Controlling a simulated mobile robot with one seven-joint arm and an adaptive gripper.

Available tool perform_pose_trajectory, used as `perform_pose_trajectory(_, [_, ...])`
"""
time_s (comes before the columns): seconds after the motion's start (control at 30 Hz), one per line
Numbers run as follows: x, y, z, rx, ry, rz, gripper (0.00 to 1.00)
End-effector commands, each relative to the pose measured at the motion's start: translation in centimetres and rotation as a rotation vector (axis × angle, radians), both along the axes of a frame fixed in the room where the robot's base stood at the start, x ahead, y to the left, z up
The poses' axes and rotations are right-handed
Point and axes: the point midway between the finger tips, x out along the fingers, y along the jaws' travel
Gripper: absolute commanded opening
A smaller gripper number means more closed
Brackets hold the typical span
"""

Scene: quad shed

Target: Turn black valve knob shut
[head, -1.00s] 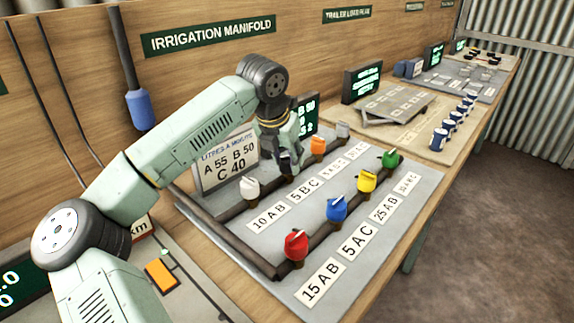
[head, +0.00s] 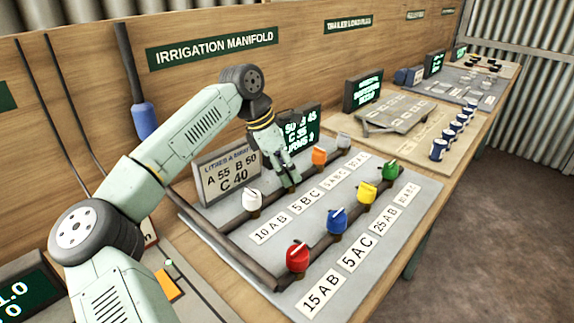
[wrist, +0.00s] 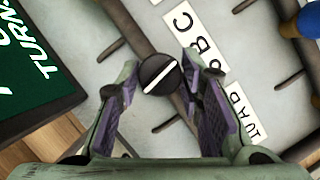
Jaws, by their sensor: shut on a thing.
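The black valve knob (wrist: 158,74) shows in the wrist view as a round cap with a white line slanting from lower left to upper right. It sits on the dark pipe of the irrigation manifold, beside the "5 B C" label. My gripper (wrist: 160,76) has one finger on each side of it and is shut on it. In the head view my gripper (head: 288,184) points down at the back pipe, between the white and orange knobs. There the fingers hide most of the black knob.
A white knob (head: 252,198) and an orange knob (head: 320,156) flank my gripper. Red (head: 298,256), blue (head: 337,219), yellow (head: 367,190) and green (head: 389,169) knobs line the front pipe. A placard (head: 228,176) and a green-lit display (head: 300,128) stand behind.

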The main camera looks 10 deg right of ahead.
Motion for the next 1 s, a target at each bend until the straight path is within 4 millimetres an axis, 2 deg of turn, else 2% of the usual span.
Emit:
perform_pose_trajectory(0.33, [0.11,-0.01,0.08,0.001,-0.001,-0.148,0.06])
perform_pose_trajectory(0.9, [0.11,-0.01,-0.02,0.001,-0.001,-0.178,0.06])
perform_pose_trajectory(0.93, [0.11,-0.01,-0.02,0.001,-0.001,-0.178,0.35])
perform_pose_trajectory(1.0, [0.11,-0.01,-0.02,0.001,-0.001,-0.177,0.40])
